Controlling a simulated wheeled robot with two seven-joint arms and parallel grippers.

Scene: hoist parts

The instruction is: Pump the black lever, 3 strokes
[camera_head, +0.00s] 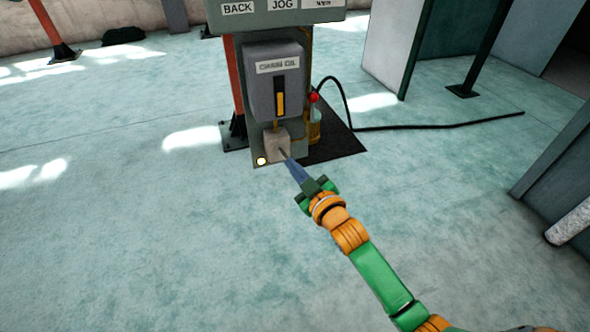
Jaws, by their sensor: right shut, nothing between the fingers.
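A grey box labelled CHAIN OIL (275,85) is on the front of the hoist's post, with a black and yellow slot in its face. A small pale block (277,141) sits below it, under a short yellow spout or rod. My right gripper (286,157) points up and left, its shut tip at the lower right of the pale block. I cannot tell whether the tip touches it. No black lever shows clearly; a thin dark piece at the tip could be the lever's end or my fingers. My left gripper is out of view.
A panel marked BACK and JOG (277,12) is above the box. A red knob (314,97) stands over a small bottle at the right. A black cable (440,124) runs across the floor. The pale green floor in front is clear.

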